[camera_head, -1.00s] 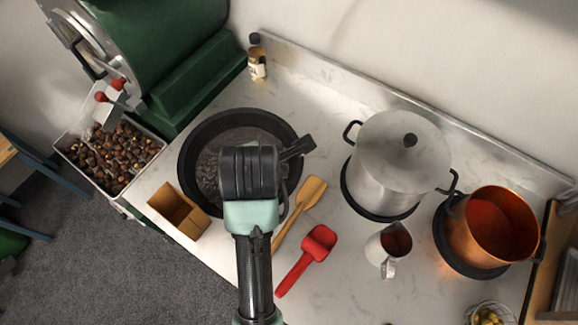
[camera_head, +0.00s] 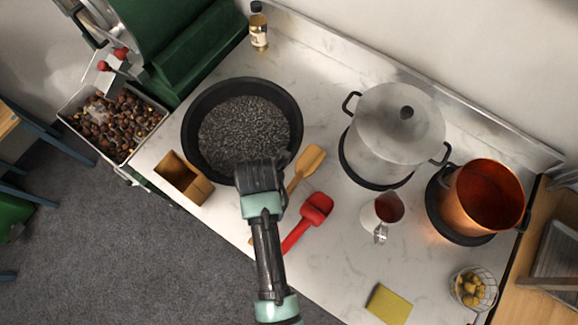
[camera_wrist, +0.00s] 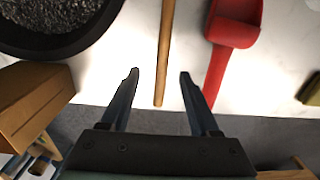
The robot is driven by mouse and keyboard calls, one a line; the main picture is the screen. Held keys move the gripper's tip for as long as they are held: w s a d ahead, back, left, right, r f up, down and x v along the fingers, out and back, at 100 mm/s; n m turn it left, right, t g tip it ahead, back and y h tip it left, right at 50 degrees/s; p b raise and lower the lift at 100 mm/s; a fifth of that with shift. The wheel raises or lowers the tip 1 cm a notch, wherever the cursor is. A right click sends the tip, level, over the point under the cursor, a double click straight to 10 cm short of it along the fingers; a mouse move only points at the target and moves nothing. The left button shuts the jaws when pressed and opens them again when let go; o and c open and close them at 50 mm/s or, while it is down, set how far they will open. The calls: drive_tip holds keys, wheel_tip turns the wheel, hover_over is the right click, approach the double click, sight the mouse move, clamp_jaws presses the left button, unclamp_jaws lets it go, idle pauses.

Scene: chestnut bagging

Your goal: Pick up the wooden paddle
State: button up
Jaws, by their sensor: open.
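The wooden paddle (camera_head: 307,164) lies on the marble counter, right of the black pan. In the head view my arm and wrist cover the middle of its handle. In the wrist view the handle (camera_wrist: 164,60) runs down the picture, and its lower end lies between the lines of my fingers. My gripper (camera_wrist: 160,76) is open and empty, with one finger on each side of the handle. I cannot tell its height above the counter. The head view shows my gripper's dark body, but its fingertips are hidden there.
A red scoop (camera_head: 317,207) lies close on the paddle's right. A yellow sponge (camera_head: 389,304) lies in front.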

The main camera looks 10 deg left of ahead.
sight(287, 193)
drive_tip(key=shift+d+f+p, duration=0.2)
drive_tip(key=shift+f+p, duration=0.2)
drive_tip(key=shift+f, duration=2)
clamp_jaws()
